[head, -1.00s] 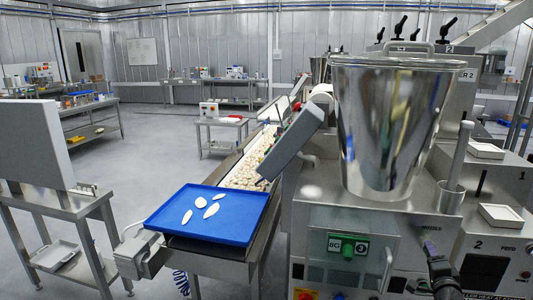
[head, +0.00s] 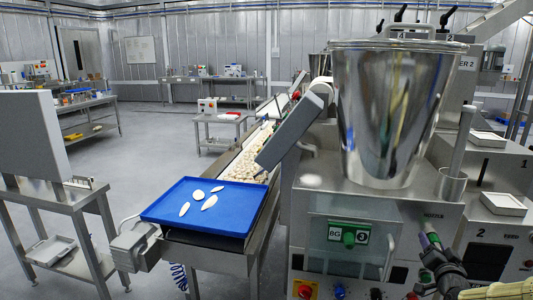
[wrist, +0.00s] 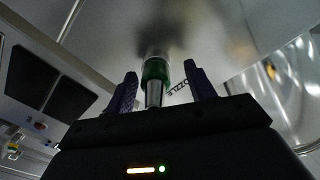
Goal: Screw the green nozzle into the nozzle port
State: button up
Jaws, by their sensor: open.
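The green nozzle (wrist: 155,70) stands between my gripper's two purple-padded fingers in the wrist view, with a visible gap on each side. Its metal tip points toward my gripper (wrist: 160,78), which is open. The nozzle's far end meets a blurred metal collar (wrist: 153,52) at the machine face, where the nozzle port is; how deeply it is seated cannot be told. In the head view the green nozzle (head: 433,239) shows small below the NOZZLE label, with my gripper (head: 434,252) around it. The port itself is hidden there.
A large steel hopper (head: 388,115) stands on the machine above. A blue tray (head: 165,207) holding several pale pieces sits at the conveyor's end.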

jog(key=shift+d, duration=0.35)
dwell(0.3)
jog(key=shift+c, duration=0.4)
jog(key=c, duration=1.1)
jog(key=m+p, duration=0.3)
jog(key=shift+r, duration=0.25)
jog(key=m+p, duration=0.3)
jog(key=m, duration=0.3)
jog(key=shift+p, duration=0.4)
jog(key=shift+f+m, duration=0.25)
jog(key=shift+m, duration=1.05)
jog(key=shift+p, duration=0.35)
